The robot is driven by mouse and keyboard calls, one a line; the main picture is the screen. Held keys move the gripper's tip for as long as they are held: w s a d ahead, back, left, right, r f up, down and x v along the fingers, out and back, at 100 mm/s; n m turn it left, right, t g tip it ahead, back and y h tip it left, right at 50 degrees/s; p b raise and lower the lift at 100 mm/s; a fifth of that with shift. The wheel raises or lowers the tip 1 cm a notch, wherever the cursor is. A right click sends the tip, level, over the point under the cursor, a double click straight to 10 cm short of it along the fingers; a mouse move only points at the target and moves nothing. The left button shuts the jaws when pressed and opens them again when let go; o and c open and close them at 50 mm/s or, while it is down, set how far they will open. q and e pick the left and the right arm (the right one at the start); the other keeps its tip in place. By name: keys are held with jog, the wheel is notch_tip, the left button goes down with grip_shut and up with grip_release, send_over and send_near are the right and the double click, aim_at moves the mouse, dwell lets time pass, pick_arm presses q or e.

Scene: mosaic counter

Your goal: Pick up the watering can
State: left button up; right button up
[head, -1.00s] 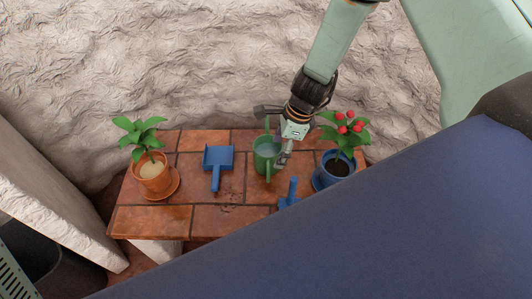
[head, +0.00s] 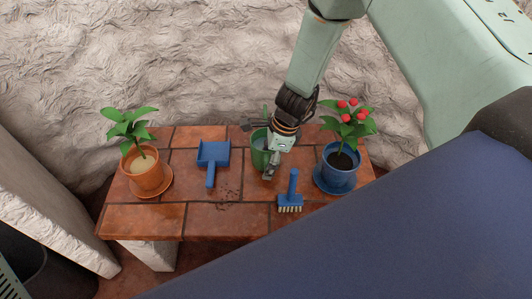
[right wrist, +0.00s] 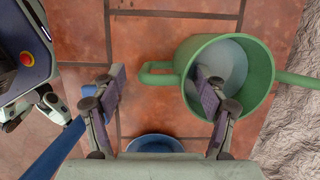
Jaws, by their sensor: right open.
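The green watering can (head: 258,158) stands on the tiled counter, partly hidden behind my right gripper in the head view. In the right wrist view the watering can (right wrist: 262,85) shows from above, with grey inside, its handle pointing left and its spout pointing right. My right gripper (head: 270,171) is open. In the right wrist view its fingers (right wrist: 162,92) lie either side of the handle: one over the can's opening, the other left of the handle. I see no clear contact. My left gripper is not in view.
A blue dustpan (head: 213,154) lies left of the can, beside some dirt (head: 227,194). A blue brush (head: 292,187) lies in front. An orange-potted plant (head: 148,178) stands at the left and a blue-potted plant (head: 338,180) at the right. A rough wall (head: 150,60) rises behind the counter.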

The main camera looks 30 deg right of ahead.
grip_shut()
dwell(0.8)
jog(key=shift+w, duration=0.1)
